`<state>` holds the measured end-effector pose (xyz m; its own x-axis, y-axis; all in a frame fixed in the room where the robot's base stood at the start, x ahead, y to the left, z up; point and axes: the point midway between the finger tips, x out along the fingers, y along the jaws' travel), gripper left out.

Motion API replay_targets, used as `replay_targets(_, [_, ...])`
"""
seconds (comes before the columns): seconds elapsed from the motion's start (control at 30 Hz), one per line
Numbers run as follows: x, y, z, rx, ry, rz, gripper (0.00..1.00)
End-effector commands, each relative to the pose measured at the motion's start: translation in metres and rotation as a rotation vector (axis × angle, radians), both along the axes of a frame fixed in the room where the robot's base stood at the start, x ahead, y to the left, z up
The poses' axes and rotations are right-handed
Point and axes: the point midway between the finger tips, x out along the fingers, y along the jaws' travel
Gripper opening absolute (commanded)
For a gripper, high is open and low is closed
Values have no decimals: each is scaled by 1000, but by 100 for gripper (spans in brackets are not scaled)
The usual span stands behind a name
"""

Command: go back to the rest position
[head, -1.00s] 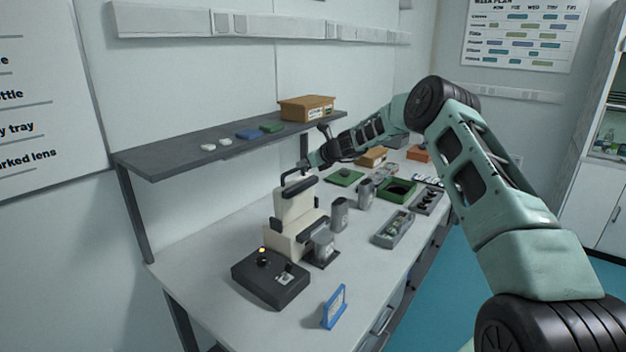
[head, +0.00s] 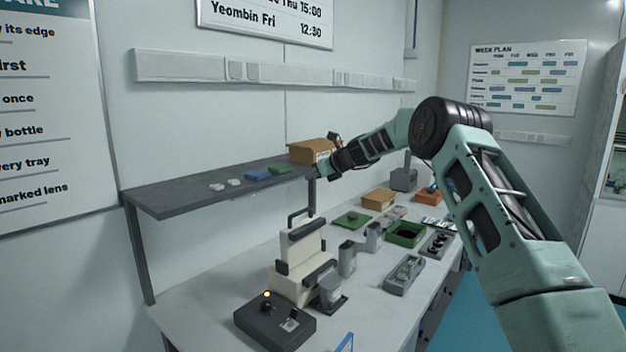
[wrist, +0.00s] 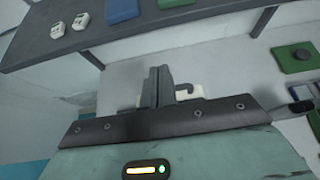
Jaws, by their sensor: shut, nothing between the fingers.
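My gripper (head: 316,172) is raised beside the right end of the grey shelf in the head view, above the table. In the wrist view its fingers (wrist: 158,88) are together with nothing between them. Below it on the table stands the cream machine with black handles (head: 302,262); a pale part and a dark hook of something show just behind the fingers in the wrist view. The gripper appears apart from the shelf and the machine.
The grey shelf (head: 160,203) carries a cardboard box (head: 308,151), blue and green items and two small white pieces. The table (head: 195,315) holds a black control box (head: 272,322), a grey tray (head: 404,275), a green bin (head: 405,234) and an orange box (head: 428,195).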

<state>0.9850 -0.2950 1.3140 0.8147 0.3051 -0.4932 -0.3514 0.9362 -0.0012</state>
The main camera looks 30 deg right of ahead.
Motion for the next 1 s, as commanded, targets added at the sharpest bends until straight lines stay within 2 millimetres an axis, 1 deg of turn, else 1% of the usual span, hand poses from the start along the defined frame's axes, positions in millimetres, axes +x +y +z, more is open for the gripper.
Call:
replay_targets(0.33, [0,0,0,0,0,0,0])
replay_targets(0.37, [0,3,0,-5,0,7,0])
replay_targets(0.47, [-7,39,-3,-73,4,95,0])
replay_targets(0.5, [-12,61,-5,-115,4,151,0])
replay_targets(0.57, [-23,98,-9,-192,4,253,0])
replay_targets(0.6, [-33,125,-12,-250,1,330,0])
replay_targets(0.67, [-52,165,-18,-341,-8,455,0])
replay_targets(0.7, [-67,191,-22,-401,-16,540,0])
replay_targets(0.77, [-91,227,-28,-491,-33,671,0])
replay_targets(0.8, [-108,251,-32,-551,-48,759,0])
replay_targets(0.87, [-137,283,-40,-638,-73,897,0])
replay_targets(0.9, [-158,303,-44,-697,-94,990,0])
replay_targets(0.97, [-192,331,-52,-785,-130,1133,0])
replay_targets(1.0, [-215,347,-58,-843,-158,1231,0])
